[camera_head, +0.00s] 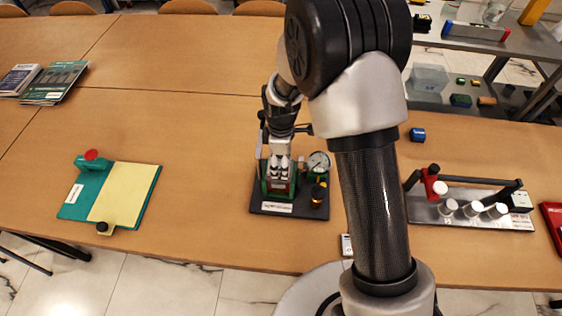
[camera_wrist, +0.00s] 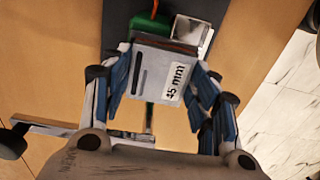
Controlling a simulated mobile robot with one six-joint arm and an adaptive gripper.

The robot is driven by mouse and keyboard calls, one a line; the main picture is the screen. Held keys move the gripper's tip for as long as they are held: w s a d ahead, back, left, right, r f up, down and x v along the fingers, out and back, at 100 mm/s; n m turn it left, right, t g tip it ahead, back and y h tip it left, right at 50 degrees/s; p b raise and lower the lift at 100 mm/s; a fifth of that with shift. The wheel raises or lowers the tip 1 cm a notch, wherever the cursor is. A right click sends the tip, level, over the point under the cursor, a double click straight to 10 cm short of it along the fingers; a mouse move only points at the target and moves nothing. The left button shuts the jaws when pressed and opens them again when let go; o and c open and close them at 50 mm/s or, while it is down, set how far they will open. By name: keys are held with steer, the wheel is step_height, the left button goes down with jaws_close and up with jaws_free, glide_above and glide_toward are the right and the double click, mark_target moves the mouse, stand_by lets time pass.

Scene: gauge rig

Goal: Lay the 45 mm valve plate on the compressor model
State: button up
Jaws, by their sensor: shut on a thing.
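My gripper (camera_head: 280,172) is directly over or in front of the green body there. Green parts of the model show behind the plate in the wrist view. Whether the plate touches the model cannot be told.
A teal board with a yellow sheet (camera_head: 125,195) lies at left. A metal rack with white-topped cylinders (camera_head: 470,222) stands at right, with a small blue object (camera_head: 417,135) behind it. Books (camera_head: 55,82) lie at far left. The table between board and model is clear.

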steer(key=o, duration=0.7)
steer(key=shift+f, duration=0.15)
steer(key=o, duration=0.5)
steer(key=shift+c, duration=0.2)
step_height(320, 180, up, 13)
steer(key=p, duration=0.3)
steer(key=shift+f, duration=0.2)
